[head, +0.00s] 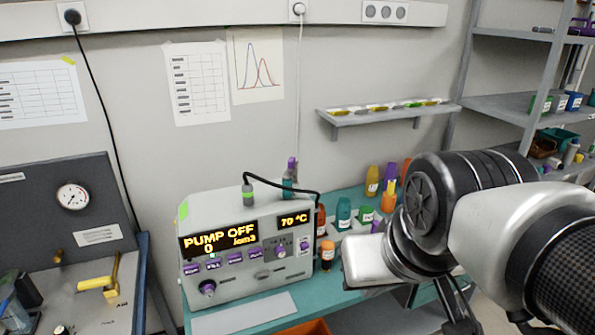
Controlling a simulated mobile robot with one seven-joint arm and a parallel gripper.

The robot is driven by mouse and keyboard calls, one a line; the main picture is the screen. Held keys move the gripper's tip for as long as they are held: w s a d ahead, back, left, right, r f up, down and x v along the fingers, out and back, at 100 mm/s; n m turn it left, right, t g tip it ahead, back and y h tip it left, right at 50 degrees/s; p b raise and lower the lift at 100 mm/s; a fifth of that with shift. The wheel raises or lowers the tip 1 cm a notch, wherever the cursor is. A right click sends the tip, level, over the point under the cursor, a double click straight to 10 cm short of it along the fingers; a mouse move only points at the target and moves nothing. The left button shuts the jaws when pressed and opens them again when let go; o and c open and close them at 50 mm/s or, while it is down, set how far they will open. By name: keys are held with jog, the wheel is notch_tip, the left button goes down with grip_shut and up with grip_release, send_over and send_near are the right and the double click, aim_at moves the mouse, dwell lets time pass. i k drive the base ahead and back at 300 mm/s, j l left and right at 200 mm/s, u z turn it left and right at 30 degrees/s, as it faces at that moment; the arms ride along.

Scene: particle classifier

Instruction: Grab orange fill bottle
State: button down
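Several orange items stand on the teal bench, and I cannot tell which one is the orange fill bottle. Another orange bottle (388,201) stands farther right, near my arm.
The pump machine (247,240) reads "PUMP OFF 0" and "70 °C". Teal (343,214), green (366,214) and yellow (372,182) containers crowd the bench behind. A wall shelf (350,119) hangs above. A gauge panel (65,205) stands left. My arm hides the bench's right part.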

aim_at(322, 214)
jog(key=i+l+u, duration=0.2)
jog(key=i+l, duration=0.15)
jog(key=i+l+u, duration=0.15)
jog(key=i+l, duration=0.15)
jog(key=l, duration=0.15)
jog(key=i+l+u, duration=0.2)
jog(key=l, duration=0.25)
jog(key=i, duration=0.05)
